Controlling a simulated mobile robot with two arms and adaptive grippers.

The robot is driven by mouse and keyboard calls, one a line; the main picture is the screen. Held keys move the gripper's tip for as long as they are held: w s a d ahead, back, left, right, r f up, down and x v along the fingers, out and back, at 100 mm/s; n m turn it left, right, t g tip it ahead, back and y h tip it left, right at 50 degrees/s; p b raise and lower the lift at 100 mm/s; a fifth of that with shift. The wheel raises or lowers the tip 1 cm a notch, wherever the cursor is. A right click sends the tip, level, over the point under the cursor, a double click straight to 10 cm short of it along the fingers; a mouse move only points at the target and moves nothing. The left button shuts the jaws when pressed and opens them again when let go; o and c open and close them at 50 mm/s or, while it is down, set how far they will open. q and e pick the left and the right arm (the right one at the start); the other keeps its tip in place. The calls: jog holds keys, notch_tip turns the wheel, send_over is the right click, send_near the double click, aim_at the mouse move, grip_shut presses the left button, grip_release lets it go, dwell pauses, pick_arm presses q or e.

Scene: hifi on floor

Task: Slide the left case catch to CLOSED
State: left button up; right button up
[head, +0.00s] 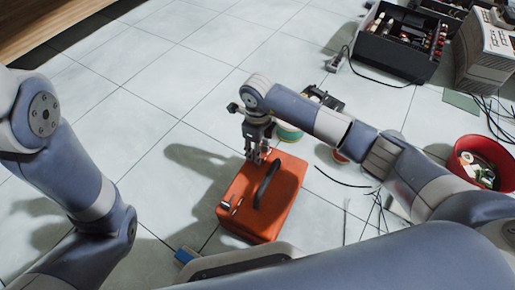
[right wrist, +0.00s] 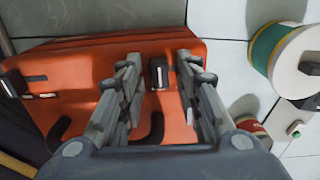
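An orange case (head: 262,215) with a black handle (head: 266,185) lies on the tiled floor; it also shows in the right wrist view (right wrist: 75,65). One catch (head: 232,205) is near its lower-left edge in the head view. Another catch (right wrist: 158,74), dark with a light part, is between the spread fingers of my right gripper (right wrist: 158,60). A similar catch (right wrist: 14,84) is at the left edge of the right wrist view. I cannot read either catch's setting. My right gripper also shows in the head view (head: 260,156), above the case's far end. My left gripper is out of view.
Spools (right wrist: 292,58) stand just beyond the case. A red tub (head: 478,160) of small items is at the right, with loose cables nearby. An open black box (head: 400,42) stands at the back right. The floor left of the case is clear.

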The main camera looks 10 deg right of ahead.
grip_shut()
jog(key=shift+w+d, duration=1.15)
jog(key=shift+w, duration=0.25)
jog(key=shift+o, duration=1.7)
grip_release()
notch_tip(320, 180, up, 12)
